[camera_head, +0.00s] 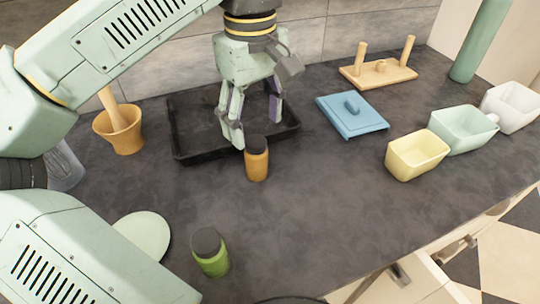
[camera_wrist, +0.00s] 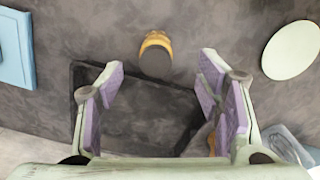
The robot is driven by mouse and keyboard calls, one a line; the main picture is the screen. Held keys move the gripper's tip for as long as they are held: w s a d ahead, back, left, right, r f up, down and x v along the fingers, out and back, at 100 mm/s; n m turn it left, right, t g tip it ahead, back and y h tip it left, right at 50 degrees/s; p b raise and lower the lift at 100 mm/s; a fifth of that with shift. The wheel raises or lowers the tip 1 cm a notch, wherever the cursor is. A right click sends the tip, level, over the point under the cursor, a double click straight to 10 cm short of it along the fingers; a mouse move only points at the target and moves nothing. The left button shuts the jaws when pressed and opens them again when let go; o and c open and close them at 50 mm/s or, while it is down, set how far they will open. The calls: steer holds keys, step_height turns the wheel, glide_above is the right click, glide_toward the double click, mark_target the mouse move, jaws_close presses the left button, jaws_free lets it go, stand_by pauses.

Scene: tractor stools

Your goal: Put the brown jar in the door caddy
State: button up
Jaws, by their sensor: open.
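The brown jar (camera_head: 257,168), orange-brown with a dark lid, stands upright on the dark counter just in front of the black tray. It also shows in the wrist view (camera_wrist: 156,60), beyond the fingertips and between their lines. My gripper (camera_head: 256,122) is open and empty, above the tray and behind the jar. In the wrist view its purple-padded fingers (camera_wrist: 160,85) are spread apart, with no contact on the jar visible. I cannot identify the door caddy for certain; an open door or drawer front (camera_head: 398,280) shows at the lower right.
The black tray (camera_head: 190,155) lies under my gripper. A green jar (camera_head: 211,258) and pale disc (camera_head: 143,235) are in front. A mortar (camera_head: 122,137) stands left. A blue lid (camera_head: 352,118) and yellow (camera_head: 417,158), mint (camera_head: 463,130) and white bins (camera_head: 511,108) are right.

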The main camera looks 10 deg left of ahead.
mark_target(256, 144)
step_height(256, 144, down, 5)
steer(key=b, duration=0.3)
steer(key=shift+f+b, duration=0.1)
steer(key=shift+b, duration=0.2)
steer(key=f+b, duration=0.2)
steer(key=f, duration=0.1)
steer(key=f+b, duration=0.2)
steer(key=shift+w+f, duration=0.2)
steer(key=shift+w, duration=0.1)
steer(key=shift+r, duration=0.1)
steer(key=c, duration=1.4)
steer(key=shift+r, duration=0.15)
